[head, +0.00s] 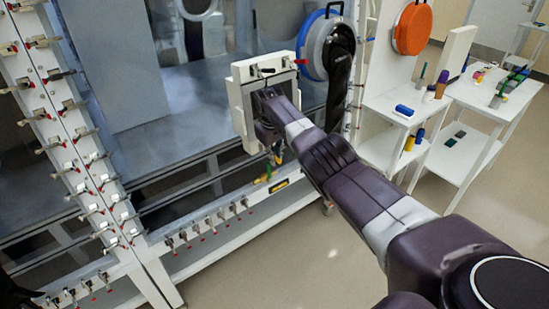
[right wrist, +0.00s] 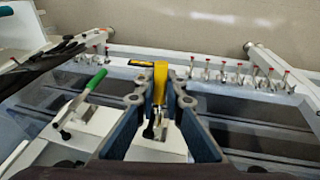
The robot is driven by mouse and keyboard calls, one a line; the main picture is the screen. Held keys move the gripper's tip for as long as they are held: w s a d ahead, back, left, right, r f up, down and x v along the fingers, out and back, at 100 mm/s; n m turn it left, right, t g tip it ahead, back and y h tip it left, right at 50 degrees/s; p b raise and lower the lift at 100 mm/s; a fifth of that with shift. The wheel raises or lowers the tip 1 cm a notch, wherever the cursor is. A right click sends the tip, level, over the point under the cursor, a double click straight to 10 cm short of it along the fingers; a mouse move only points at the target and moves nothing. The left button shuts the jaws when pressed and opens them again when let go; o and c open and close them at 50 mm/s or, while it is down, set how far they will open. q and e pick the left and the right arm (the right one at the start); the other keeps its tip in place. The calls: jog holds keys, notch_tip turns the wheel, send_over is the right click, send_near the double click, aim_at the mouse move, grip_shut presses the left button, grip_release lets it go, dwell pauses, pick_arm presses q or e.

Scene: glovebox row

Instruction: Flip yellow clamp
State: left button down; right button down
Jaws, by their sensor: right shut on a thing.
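The yellow clamp (right wrist: 160,78) shows in the middle of the right wrist view. Its yellow handle rises from a metal pivot on a white block. My right gripper (right wrist: 158,94) is around the handle, with one dark finger on each side, and is shut on it. In the head view my right arm reaches to the front of the glovebox, and the gripper is mostly hidden by the arm and the white frame. A green-handled clamp (right wrist: 92,84) sits to the left of the yellow one in the right wrist view, apart from the fingers. My left gripper does not show.
Rows of small red-tipped clamps (head: 205,228) line the glovebox frame. White shelves (head: 385,145) with small items and an orange disc (head: 412,28) are farther right. The floor (head: 300,245) below is clear.

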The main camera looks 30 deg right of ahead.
jog(key=c, duration=2)
grip_release()
jog(key=shift+r, duration=0.1)
jog(key=v, duration=1.1)
jog(key=shift+a+r, duration=0.15)
jog(key=shift+r, duration=0.15)
